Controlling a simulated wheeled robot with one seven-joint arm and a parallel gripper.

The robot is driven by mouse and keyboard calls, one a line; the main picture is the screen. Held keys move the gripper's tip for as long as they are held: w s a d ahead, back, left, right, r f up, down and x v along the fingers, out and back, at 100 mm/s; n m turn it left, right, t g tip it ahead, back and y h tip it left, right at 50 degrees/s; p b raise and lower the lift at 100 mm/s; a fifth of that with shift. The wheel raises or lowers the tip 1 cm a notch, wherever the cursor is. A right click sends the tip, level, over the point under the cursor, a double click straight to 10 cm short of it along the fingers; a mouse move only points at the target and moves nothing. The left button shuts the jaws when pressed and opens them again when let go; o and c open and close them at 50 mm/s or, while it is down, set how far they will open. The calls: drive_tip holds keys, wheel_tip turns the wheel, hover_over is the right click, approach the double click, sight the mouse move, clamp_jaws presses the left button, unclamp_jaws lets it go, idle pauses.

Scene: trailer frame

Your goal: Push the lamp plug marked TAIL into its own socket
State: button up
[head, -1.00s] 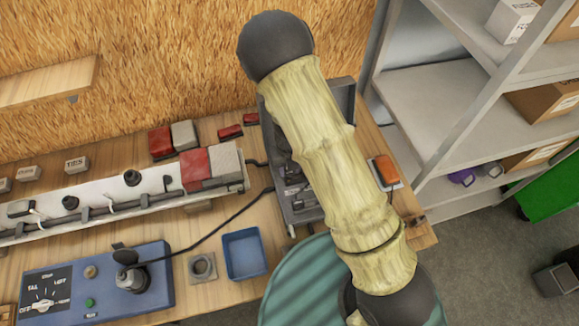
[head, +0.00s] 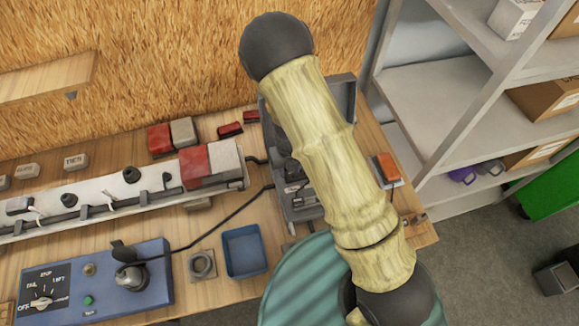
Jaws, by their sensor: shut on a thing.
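My arm crosses the middle of the head view and covers my gripper, so its fingers do not show. Behind the arm is an open grey case (head: 346,92) with dark parts and small pale labels (head: 294,189) inside. Much of its inside is hidden. I cannot pick out the lamp plug marked TAIL or its socket, and the labels are too small to read. Two dark cables reach the case from the left. One comes from the long white lamp bar (head: 100,195), the other from a round grey connector (head: 131,278) on the blue switch box (head: 150,292).
A red-and-white lamp (head: 212,163) is on the bar's right end. A blue tray (head: 244,252) and a square plate with a round hole (head: 202,265) lie on the bench. An orange lamp (head: 387,167) is right of the arm. Grey shelves (head: 420,90) stand at the right.

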drive_tip(key=shift+f+b, duration=0.3)
drive_tip(key=shift+f, duration=0.4)
idle(0.6)
drive_tip(key=o, duration=1.3)
drive_tip(key=shift+r, duration=0.1)
drive_tip(key=shift+o, duration=0.4)
drive_tip(key=shift+r+p, duration=3.5)
drive_tip(key=shift+p, duration=0.4)
